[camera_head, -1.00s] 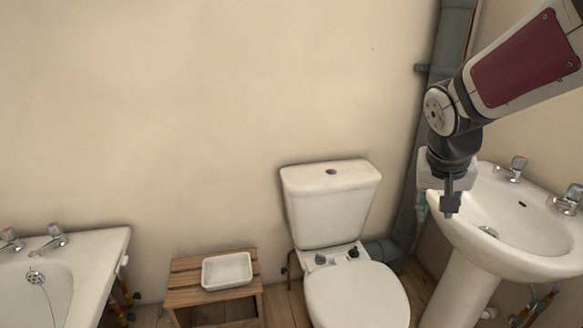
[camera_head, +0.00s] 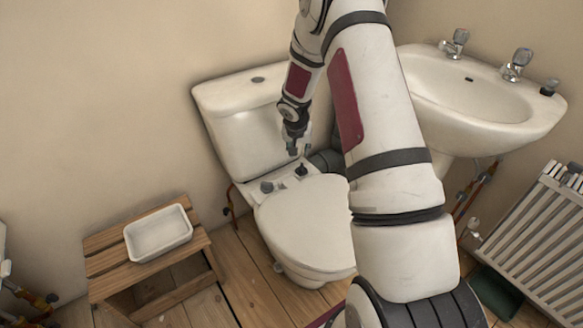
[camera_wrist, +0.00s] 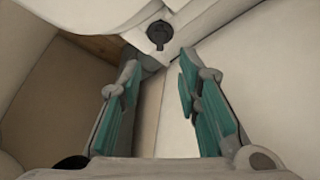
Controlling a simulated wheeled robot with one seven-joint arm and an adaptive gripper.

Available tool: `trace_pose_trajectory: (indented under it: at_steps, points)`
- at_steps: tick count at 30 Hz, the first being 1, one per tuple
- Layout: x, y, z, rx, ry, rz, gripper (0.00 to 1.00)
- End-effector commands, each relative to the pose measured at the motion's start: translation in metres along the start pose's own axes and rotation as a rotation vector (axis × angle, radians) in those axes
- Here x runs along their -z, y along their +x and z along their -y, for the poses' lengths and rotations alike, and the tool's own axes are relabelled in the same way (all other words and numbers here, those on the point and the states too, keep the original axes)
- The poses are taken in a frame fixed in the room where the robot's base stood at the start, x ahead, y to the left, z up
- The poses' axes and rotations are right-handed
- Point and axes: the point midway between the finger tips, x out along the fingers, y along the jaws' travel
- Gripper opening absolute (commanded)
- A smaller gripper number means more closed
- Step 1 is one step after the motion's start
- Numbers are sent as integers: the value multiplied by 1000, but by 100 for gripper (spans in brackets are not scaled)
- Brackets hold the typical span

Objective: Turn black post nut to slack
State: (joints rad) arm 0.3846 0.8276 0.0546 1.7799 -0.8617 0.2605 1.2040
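Two dark post nuts sit on the toilet's rear ledge behind the lid: a left nut (camera_head: 267,187) and a right nut (camera_head: 301,170). My gripper (camera_head: 294,151) hangs in front of the cistern, close above the right nut. In the wrist view a round black nut (camera_wrist: 159,33) lies beyond the fingertips, roughly centred on the gap between them. My gripper (camera_wrist: 160,68) is open, its teal-padded fingers apart with nothing between them. I cannot tell the exact distance from fingertips to nut.
The white toilet lid (camera_head: 305,225) is down in front of the nuts, and the cistern (camera_head: 245,125) rises close behind. A wooden stool (camera_head: 105,263) with a white tray (camera_head: 158,234) stands left. A basin (camera_head: 520,105) and a radiator (camera_head: 535,235) are on the right.

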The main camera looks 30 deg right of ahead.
Motion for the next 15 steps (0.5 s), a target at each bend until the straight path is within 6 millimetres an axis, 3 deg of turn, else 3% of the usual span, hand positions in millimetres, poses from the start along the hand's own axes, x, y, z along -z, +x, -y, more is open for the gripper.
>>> trace_pose_trajectory:
  at_steps: [5,15]
  points:
    - [-1,20,0,0,-1,1,31]
    - [-2,86,0,0,0,2,31]
